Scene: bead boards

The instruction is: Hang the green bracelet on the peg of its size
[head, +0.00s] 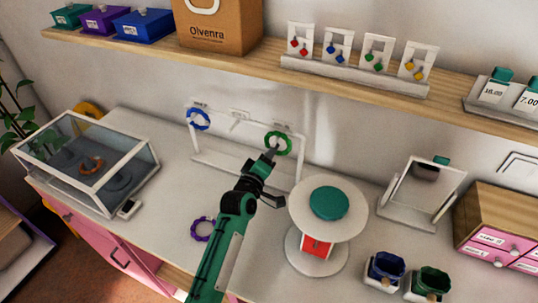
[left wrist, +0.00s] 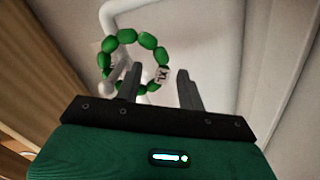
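The green bracelet (head: 278,143) is at the right end of the white rack (head: 240,167). In the left wrist view the bracelet (left wrist: 147,41) shows as a ring of green beads with an "XL" tag. A pale round-ended peg (left wrist: 107,83) crosses the ring's lower left side and appears to pass through its opening. My left gripper (head: 273,152) is at the bracelet's lower edge. In the left wrist view its fingers (left wrist: 159,80) stand apart, with the tag and lower beads near them; no firm grip shows. My right gripper is out of view.
A blue bracelet (head: 198,119) hangs at the rack's left end. A purple bracelet (head: 203,229) lies on the counter. A round stand (head: 325,213) is right of my left arm, a glass case (head: 125,148) at left. The shelf (head: 275,72) runs above the rack.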

